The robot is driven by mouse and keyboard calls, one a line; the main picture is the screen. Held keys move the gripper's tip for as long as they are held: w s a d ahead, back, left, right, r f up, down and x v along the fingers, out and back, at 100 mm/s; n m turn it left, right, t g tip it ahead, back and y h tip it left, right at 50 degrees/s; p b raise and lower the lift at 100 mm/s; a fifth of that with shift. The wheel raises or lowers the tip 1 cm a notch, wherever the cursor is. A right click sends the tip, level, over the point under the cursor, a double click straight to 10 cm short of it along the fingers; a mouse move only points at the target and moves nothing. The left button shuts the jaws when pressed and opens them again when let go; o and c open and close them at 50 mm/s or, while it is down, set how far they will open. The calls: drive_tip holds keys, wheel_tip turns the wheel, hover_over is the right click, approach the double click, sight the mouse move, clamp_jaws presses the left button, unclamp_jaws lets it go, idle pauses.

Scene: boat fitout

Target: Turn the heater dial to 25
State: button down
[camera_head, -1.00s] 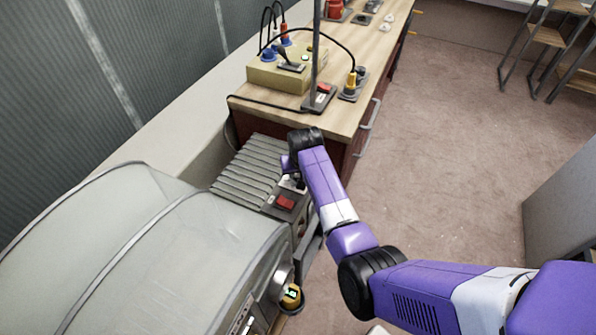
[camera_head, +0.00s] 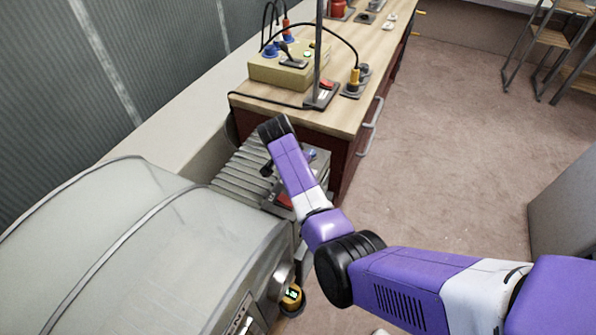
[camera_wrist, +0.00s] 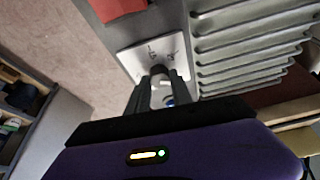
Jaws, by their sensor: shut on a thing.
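The ribbed grey heater (camera_head: 236,176) stands between the grey covered housing and the wooden counter. In the wrist view its fins (camera_wrist: 250,45) are at the right, beside a white dial plate (camera_wrist: 132,58) with small dark marks that I cannot read for certain. The heater dial (camera_wrist: 158,72) is a small knob on this plate, mostly hidden between my fingers. My gripper (camera_wrist: 160,88) is shut on the dial. The dial's pointer and setting cannot be made out. In the head view my arm hides most of the dial area.
A red switch (camera_wrist: 118,8) sits beside the dial plate. The wooden counter (camera_head: 345,115) behind carries a yellow box (camera_head: 285,68) with plugs and cables. A thin upright pole (camera_head: 317,60) stands near the counter's front. The floor to the right is open.

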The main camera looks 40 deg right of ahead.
idle(0.3)
drive_tip(key=c, duration=1.1)
unclamp_jaws()
drive_tip(key=shift+b+v, duration=0.4)
drive_tip(key=shift+v, duration=3.5)
drive_tip(key=shift+f, duration=0.1)
